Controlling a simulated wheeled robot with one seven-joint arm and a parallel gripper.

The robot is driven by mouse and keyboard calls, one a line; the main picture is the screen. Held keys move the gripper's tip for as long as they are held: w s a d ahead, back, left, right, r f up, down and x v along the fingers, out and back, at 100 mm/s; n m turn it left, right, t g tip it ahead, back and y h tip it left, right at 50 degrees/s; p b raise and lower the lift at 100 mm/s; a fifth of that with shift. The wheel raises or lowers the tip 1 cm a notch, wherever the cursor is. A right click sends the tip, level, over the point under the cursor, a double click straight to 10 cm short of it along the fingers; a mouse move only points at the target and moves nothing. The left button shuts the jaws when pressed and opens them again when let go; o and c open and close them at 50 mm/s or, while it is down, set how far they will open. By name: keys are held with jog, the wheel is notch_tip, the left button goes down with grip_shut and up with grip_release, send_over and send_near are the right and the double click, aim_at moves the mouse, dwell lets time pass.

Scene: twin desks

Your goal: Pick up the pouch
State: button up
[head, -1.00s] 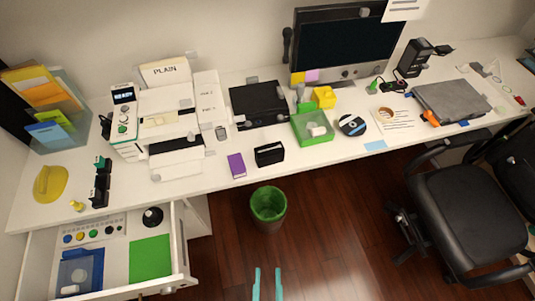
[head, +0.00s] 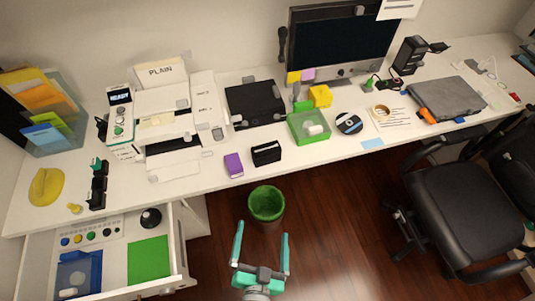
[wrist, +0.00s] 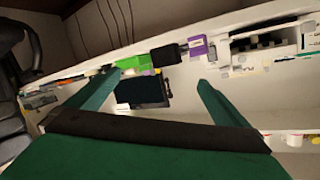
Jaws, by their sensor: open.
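The pouch appears to be the small black item (head: 266,153) near the front edge of the desk, just right of a purple box (head: 234,165). In the wrist view the black pouch (wrist: 164,56) shows beside the purple box (wrist: 197,47), above the space between the fingers. My gripper (head: 262,232) is open and empty. In the head view it is over the floor in front of the desk, apart from the pouch and below it in the picture. Its two teal fingers also frame the wrist view (wrist: 160,78).
A green bin (head: 267,203) stands on the floor below the pouch. An open drawer (head: 177,262) juts out at left, and a black chair (head: 455,195) stands at right. A green tray (head: 308,128) and a black box-like device (head: 255,104) sit behind the pouch.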

jog(key=w+a+r+y, duration=0.1)
jog(key=w+r+y, duration=0.3)
jog(key=w, duration=0.7)
jog(key=w+r+n+y, duration=0.15)
jog(key=w+r, duration=0.35)
jog(key=w, duration=0.6)
jog(key=w+a+r+y, duration=0.1)
jog(key=w+r+y, duration=0.3)
jog(key=w, duration=0.7)
jog(key=w+a+n+g+y, duration=0.25)
jog(key=a+n+g, duration=0.4)
jog(key=a, duration=0.35)
jog(key=n+g+h, duration=0.1)
jog(key=g+h, duration=0.8)
jog(key=h, duration=0.2)
send_over(267, 148)
jog(key=f, duration=0.4)
jog(key=shift+w+f, duration=0.2)
jog(key=shift+f, duration=0.15)
jog(key=shift+d+f, duration=0.15)
jog(key=shift+f, duration=0.15)
notch_tip(267, 148, down, 5)
jog(key=shift+r, duration=0.1)
jog(key=shift+s+a+f, duration=0.15)
jog(key=shift+f, duration=1.2)
jog(key=shift+s+a+f, duration=0.1)
jog(key=shift+f, duration=1.2)
